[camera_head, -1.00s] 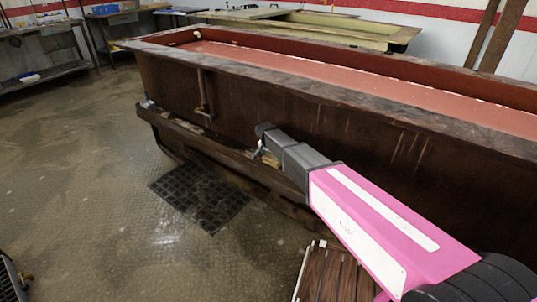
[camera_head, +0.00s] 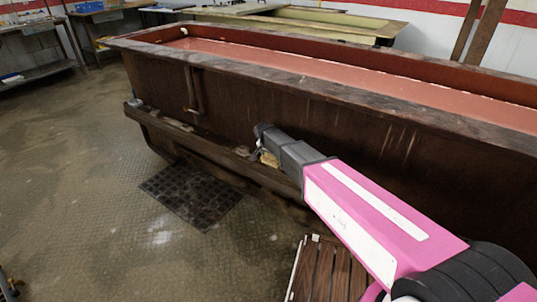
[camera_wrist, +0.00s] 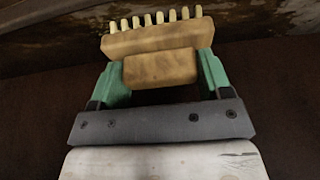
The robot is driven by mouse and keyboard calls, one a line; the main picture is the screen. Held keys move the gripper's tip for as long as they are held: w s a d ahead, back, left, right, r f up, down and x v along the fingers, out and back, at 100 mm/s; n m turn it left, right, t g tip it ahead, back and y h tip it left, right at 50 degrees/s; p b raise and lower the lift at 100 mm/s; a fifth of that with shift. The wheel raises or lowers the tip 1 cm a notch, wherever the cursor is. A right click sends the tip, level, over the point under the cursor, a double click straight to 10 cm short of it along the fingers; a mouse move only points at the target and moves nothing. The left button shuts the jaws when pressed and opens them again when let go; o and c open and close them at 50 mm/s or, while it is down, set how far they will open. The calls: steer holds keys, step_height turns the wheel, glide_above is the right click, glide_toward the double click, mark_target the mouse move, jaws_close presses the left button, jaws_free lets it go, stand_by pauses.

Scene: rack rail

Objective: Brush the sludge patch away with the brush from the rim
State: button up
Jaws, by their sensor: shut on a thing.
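My gripper (camera_wrist: 158,72) is shut on the brush (camera_wrist: 155,40), with its green fingers on either side of the wooden block. The pale bristles point up and away in the wrist view. In the head view my gripper (camera_head: 264,140) is beside the tank's near wall, above the lower ledge, and a small tan part of the brush (camera_head: 269,158) shows below it. The long brown tank (camera_head: 330,120) has a dark, worn rim (camera_head: 310,77) around a reddish inside. I cannot make out a distinct sludge patch; the ledge (camera_head: 170,126) has several dark and pale spots.
A pipe (camera_head: 191,90) runs down the tank wall. A dark grate (camera_head: 190,194) lies on the floor, and a slatted wooden piece (camera_head: 330,270) stands near my arm. Benches (camera_head: 105,15) are at the back left. The floor (camera_head: 80,160) at left is open.

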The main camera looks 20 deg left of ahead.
steer(key=shift+s+d, duration=0.25)
steer(key=shift+d, duration=0.5)
steer(key=shift+s+d, duration=0.2)
steer(key=shift+d, duration=0.55)
steer(key=shift+s+d, duration=0.3)
steer(key=shift+d, duration=0.65)
steer(key=shift+s+d, duration=0.25)
steer(key=shift+d, duration=0.65)
steer(key=shift+a, duration=0.15)
steer(key=shift+w+a+r, duration=0.1)
steer(key=shift+w+a, duration=0.2)
steer(key=shift+a, duration=0.6)
steer(key=shift+w+a, duration=0.3)
steer(key=shift+a, duration=0.55)
steer(key=shift+w+a+f, duration=0.1)
steer(key=shift+w+a, duration=0.4)
steer(key=shift+a, duration=1.35)
steer(key=shift+w+a+f, duration=0.1)
steer(key=shift+w+a, duration=0.45)
steer(key=shift+a, duration=1.25)
steer(key=shift+w+a, duration=0.5)
steer(key=shift+a, duration=1.35)
step_height(320, 180, up, 6)
